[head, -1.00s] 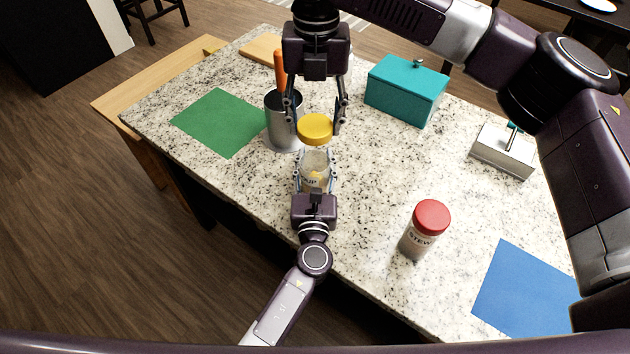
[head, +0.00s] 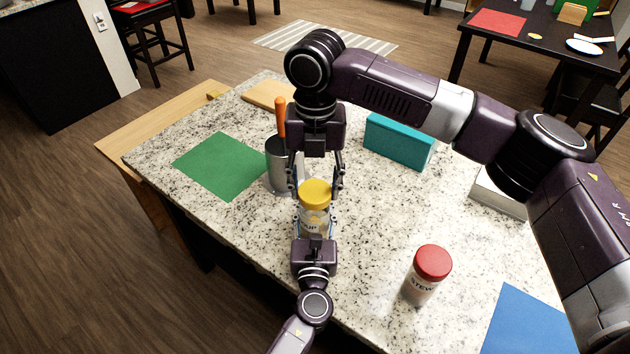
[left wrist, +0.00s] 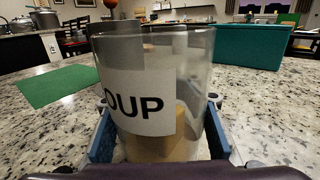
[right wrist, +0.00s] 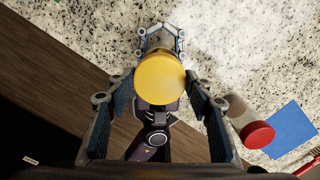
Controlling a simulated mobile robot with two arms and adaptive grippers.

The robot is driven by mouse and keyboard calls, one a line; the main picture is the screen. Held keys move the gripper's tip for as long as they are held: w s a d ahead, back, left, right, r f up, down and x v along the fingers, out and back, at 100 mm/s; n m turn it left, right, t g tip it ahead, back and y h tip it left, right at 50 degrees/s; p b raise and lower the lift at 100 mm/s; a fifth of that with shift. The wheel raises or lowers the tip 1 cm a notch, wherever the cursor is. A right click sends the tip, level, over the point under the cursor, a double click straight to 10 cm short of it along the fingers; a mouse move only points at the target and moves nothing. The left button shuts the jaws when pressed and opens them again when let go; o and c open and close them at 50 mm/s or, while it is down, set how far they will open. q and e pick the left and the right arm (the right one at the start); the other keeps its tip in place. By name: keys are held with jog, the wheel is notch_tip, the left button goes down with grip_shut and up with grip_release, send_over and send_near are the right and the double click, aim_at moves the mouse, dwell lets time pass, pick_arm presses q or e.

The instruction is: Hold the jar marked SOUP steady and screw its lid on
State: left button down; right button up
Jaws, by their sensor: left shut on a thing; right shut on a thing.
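The clear SOUP jar (head: 314,222) stands upright near the counter's front edge, with tan contents. Its white label reads "OUP" in the left wrist view (left wrist: 140,103). My left gripper (head: 315,236) is shut on the jar's lower part, a finger on each side. The yellow lid (head: 315,194) is level at the jar's top; it also shows in the right wrist view (right wrist: 160,78). My right gripper (head: 316,192) points down from above and is shut on the lid. I cannot tell whether the lid touches the rim, which the lid hides in the head view.
A red-lidded STEW jar (head: 427,276) stands to the right. A metal canister (head: 278,165) with an orange-handled tool is close behind-left. A teal box (head: 398,142), a white box (head: 497,196), a green mat (head: 221,165) and a blue mat (head: 528,325) lie around. The counter between is clear.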

aim_at(315, 224)
jog(key=shift+f, duration=0.1)
dwell(0.3)
jog(key=shift+w+f, duration=0.15)
jog(key=shift+f, duration=0.65)
jog(key=shift+f, duration=0.55)
